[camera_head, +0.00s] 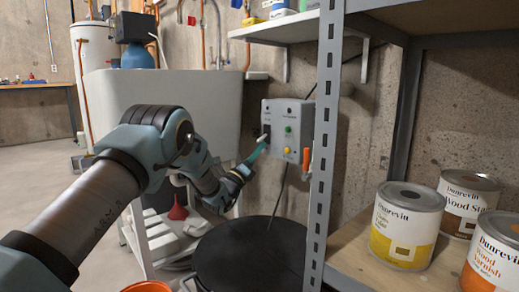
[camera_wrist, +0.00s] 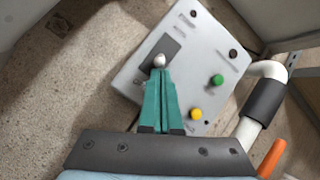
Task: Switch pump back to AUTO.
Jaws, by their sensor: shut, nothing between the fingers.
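The pump control box (camera_head: 288,127) is a light grey panel on the concrete wall in the head view. It also fills the middle of the wrist view (camera_wrist: 193,60). It has a toggle switch on a dark plate, with a pale rounded tip (camera_wrist: 159,61), a green button (camera_wrist: 217,80) and a yellow button (camera_wrist: 196,113). My gripper (camera_head: 262,142) is at the panel's left side. In the wrist view its teal fingers (camera_wrist: 161,72) are shut and empty, with their tips right at the toggle's tip. I cannot tell whether they touch it. The panel's labels are too small to read.
A grey perforated shelf post (camera_head: 325,130) stands just right of the panel. Paint cans (camera_head: 405,225) sit on the shelf at right. A round black lid (camera_head: 250,255) lies below the panel. A large pale tub (camera_head: 170,110) stands at left. A white pipe (camera_wrist: 255,110) runs beside the panel.

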